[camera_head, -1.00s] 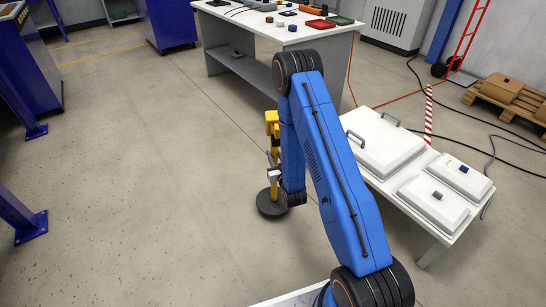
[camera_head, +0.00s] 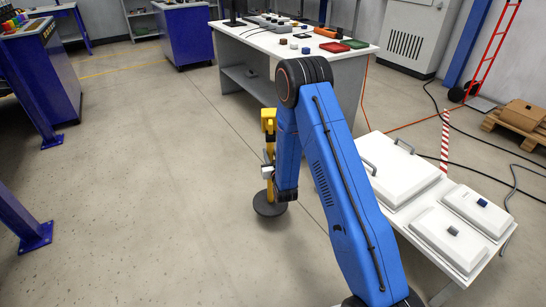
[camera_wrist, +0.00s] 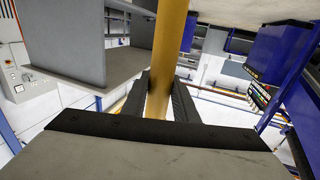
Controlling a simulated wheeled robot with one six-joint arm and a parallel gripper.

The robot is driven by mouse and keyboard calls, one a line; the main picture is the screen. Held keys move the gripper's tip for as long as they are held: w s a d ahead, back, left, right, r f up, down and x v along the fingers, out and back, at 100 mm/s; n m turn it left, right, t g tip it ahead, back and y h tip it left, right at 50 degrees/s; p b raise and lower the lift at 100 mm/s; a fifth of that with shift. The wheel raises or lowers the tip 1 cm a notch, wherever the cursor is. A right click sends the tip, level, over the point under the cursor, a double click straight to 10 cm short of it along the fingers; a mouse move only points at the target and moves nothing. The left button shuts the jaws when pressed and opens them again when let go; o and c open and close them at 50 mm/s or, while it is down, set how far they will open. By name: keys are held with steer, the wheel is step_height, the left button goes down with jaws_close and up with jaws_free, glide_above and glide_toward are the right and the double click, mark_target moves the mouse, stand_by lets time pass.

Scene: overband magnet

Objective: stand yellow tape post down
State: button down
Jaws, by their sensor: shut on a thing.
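The yellow tape post (camera_head: 269,124) is upright in the head view, with a yellow head on top and a dark round base (camera_head: 269,205) near the floor. I cannot tell whether the base touches the floor. My gripper (camera_head: 267,172) is at the post's shaft, partly hidden behind my blue arm. In the wrist view, the yellow shaft (camera_wrist: 168,60) runs between the two dark fingers of my gripper (camera_wrist: 160,100), which are shut on it.
A low white table (camera_head: 375,145) with several lidded white boxes stands to the right. A workbench (camera_head: 240,42) with small parts stands behind. Blue frames (camera_head: 35,233) stand at the left. A red-white striped post (camera_head: 445,140) is beyond the white table. The floor at left centre is clear.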

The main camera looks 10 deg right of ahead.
step_height(320, 180, down, 8)
steer(key=shift+f, duration=0.25)
stand_by(0.8)
steer(key=shift+f, duration=0.1)
stand_by(0.5)
steer(key=c, duration=1.3)
jaws_free()
steer(key=shift+c, duration=0.2)
steer(key=s, duration=1.7)
steer(key=shift+s, duration=0.2)
steer(key=shift+s+f, duration=0.1)
